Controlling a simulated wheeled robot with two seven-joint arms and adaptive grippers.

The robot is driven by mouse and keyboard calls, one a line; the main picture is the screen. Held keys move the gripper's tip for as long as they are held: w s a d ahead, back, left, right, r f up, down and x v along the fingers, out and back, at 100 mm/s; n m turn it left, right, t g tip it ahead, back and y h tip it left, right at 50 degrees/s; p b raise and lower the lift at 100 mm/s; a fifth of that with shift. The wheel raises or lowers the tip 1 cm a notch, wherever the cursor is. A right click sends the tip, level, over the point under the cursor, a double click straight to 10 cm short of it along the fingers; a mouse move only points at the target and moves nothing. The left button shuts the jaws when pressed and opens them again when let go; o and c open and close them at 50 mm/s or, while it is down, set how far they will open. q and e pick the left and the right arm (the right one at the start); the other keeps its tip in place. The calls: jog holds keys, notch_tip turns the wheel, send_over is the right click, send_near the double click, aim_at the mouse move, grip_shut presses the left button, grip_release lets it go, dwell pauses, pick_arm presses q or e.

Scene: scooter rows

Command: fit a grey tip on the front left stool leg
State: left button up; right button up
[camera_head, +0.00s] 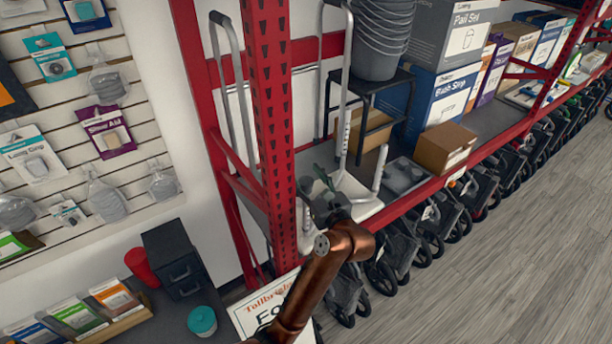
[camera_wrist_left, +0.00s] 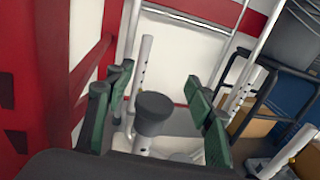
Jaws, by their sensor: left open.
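A white stool (camera_head: 352,190) lies upside down on the red rack's shelf, its legs pointing up. Its front left leg (camera_wrist_left: 142,145) shows just below a dark grey tip (camera_wrist_left: 154,113). The tip stands upright over the leg's upper end; how far down it sits I cannot tell. My left gripper (camera_wrist_left: 160,112), with green finger pads, is open around the tip, with gaps on both sides. In the head view my left gripper (camera_head: 322,190) is over the stool's left part and hides the tip. Another bare leg (camera_wrist_left: 145,75) with holes stands behind. My right gripper is not in view.
A red perforated rack post (camera_head: 270,110) stands close left of my gripper. A tray (camera_head: 402,168) with grey pieces and a cardboard box (camera_head: 445,148) are to the right on the shelf. A black step frame (camera_head: 365,85) bearing grey pails stands behind.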

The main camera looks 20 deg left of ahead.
pick_arm(q)
jog(key=shift+r+p, duration=0.3)
jog(key=shift+r, duration=0.2)
jog(key=shift+d+r, duration=0.15)
jog(key=shift+r, duration=0.1)
jog(key=b+v, duration=0.2)
jog(key=v, duration=0.5)
jog(key=shift+b, duration=0.35)
jog(key=shift+s+d+f, duration=0.1)
jog(key=shift+s+f, duration=0.05)
